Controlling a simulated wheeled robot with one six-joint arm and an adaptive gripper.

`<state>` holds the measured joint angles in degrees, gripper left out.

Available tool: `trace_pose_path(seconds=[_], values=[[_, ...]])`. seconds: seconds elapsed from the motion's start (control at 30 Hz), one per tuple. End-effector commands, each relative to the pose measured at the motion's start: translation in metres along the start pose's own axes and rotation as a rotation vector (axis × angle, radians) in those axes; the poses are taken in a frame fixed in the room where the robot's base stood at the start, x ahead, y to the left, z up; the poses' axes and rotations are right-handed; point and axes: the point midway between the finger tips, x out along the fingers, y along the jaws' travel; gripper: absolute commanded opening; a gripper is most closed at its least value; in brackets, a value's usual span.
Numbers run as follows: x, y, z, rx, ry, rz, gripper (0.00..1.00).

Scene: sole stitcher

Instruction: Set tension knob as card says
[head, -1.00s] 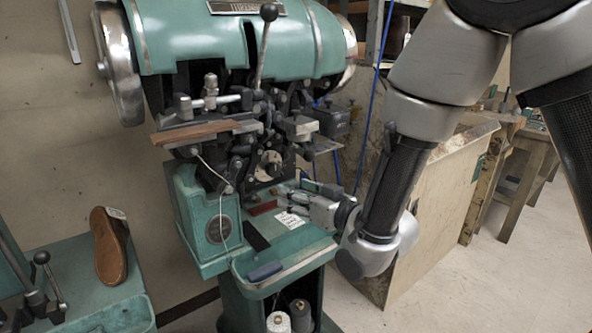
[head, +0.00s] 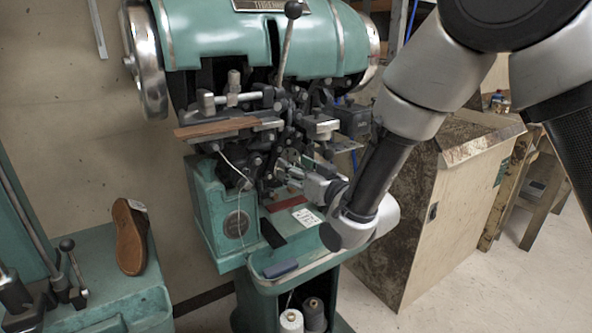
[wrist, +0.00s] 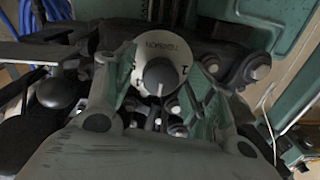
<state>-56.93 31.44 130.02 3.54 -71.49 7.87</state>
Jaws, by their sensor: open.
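The tension knob (wrist: 160,76) is a dark round knob in the middle of a white dial (wrist: 150,46) in the wrist view. The dial's word TENSION reads upside down there. A pale line on the knob points down in the picture; the dial's small marks are hard to read. My gripper (wrist: 155,82) is open, with one finger on each side of the knob; I cannot tell whether either touches it. In the head view my gripper (head: 298,176) reaches into the green machine's front and hides the knob. The white card (head: 306,217) lies on the machine's ledge below; its writing is too small to read.
A metal lever (head: 287,42) and a brown sole (head: 216,128) on its support stand above my gripper. A blue-grey block (head: 281,268) lies in the front tray. A wooden cabinet (head: 425,225) stands close to the right of my arm. A brown shoe (head: 130,238) is at left.

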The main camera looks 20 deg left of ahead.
Motion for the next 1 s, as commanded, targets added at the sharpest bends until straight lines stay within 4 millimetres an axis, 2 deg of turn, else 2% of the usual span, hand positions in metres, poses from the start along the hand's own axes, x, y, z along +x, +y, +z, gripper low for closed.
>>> trace_pose_path(seconds=[0.03,0.2,0.27,0.3,0.67,1.0], values=[[-0.0001,0.0000,0.0000,0.000,0.000,0.000,0.52],[-0.0003,0.0000,0.0000,0.000,0.000,0.000,0.21],[-0.0003,0.0000,0.0000,0.000,0.000,0.000,0.10],[-0.0003,-0.0001,0.0000,0.000,0.000,0.000,0.08],[-0.0003,-0.0004,-0.0002,-0.058,-0.004,0.000,0.08],[-0.0003,-0.0006,-0.0002,-0.299,-0.021,0.003,0.08]])
